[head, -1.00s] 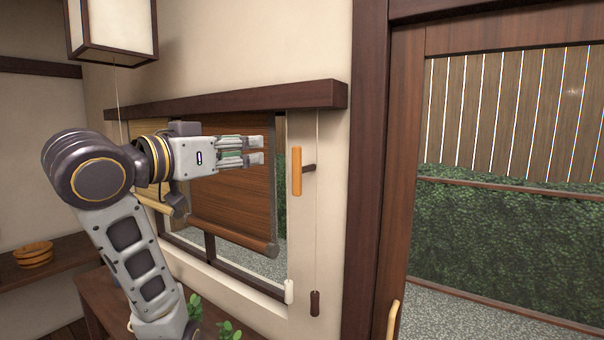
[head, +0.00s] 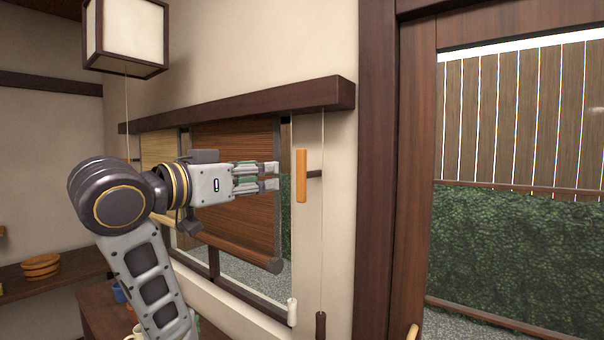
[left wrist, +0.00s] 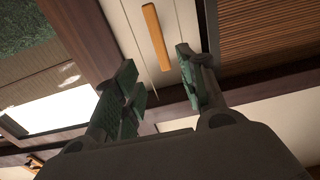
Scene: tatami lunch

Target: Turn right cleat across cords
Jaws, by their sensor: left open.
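The right cleat (head: 301,175) is an orange-brown wooden bar, upright on the wall strip right of the window. A dark peg (head: 315,174) shows beside it. A thin cord (head: 322,230) hangs just right of it, down to a dark pull (head: 320,325). My left gripper (head: 277,176) is open and empty, a short way left of the cleat, fingers pointing at it. In the left wrist view the cleat (left wrist: 156,37) lies beyond the open fingers (left wrist: 165,78), apart from them. My right gripper is not in view.
A dark wooden beam (head: 240,104) runs above the window. A brown blind (head: 235,215) hangs behind my left gripper. A white pull (head: 292,312) hangs low at the window's right edge. A lantern (head: 127,35) hangs at upper left. A dark door frame (head: 375,200) stands to the right.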

